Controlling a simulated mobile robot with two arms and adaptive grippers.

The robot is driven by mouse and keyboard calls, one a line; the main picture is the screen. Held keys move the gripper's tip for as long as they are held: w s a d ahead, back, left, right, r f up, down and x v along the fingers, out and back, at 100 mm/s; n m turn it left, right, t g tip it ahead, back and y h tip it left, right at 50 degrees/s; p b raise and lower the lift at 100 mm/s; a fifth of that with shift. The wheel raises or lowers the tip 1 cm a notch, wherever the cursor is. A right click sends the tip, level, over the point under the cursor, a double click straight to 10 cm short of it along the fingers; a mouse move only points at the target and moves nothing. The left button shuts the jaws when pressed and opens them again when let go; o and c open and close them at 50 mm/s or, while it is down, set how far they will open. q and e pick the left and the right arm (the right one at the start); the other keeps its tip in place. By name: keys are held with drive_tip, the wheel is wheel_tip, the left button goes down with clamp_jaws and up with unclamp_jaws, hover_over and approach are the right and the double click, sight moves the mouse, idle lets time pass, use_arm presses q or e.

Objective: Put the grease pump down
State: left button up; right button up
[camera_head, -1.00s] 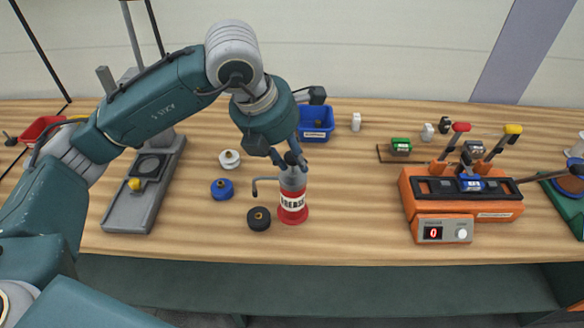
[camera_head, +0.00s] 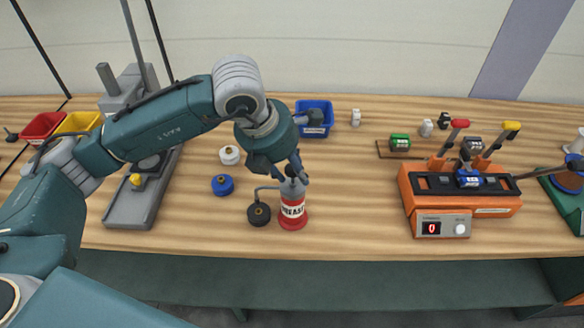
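The grease pump (camera_head: 293,210) is a red and grey can with a white label, a dark head and a thin spout to the left. It is upright at the front middle of the workbench (camera_head: 350,235). Its base appears to be at the tabletop, but I cannot tell for certain that it touches. My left gripper (camera_head: 291,178) points down from above, with its fingers closed around the pump's head. My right gripper is not in view.
A black knob-like part (camera_head: 259,213) lies just left of the pump, under its spout. Blue (camera_head: 222,185) and white (camera_head: 229,155) round parts lie behind. A blue bin (camera_head: 316,131) stands at the back. An orange fixture (camera_head: 461,203) is at right; bench between is clear.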

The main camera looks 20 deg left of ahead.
use_arm(q)
drive_tip(key=shift+r, duration=0.15)
drive_tip(key=shift+r, duration=0.15)
drive_tip(key=b+v, duration=0.2)
drive_tip(key=v, duration=0.9)
drive_tip(key=shift+s+a+r, duration=0.1)
drive_tip(key=shift+s+r, duration=0.1)
drive_tip(key=shift+r, duration=0.1)
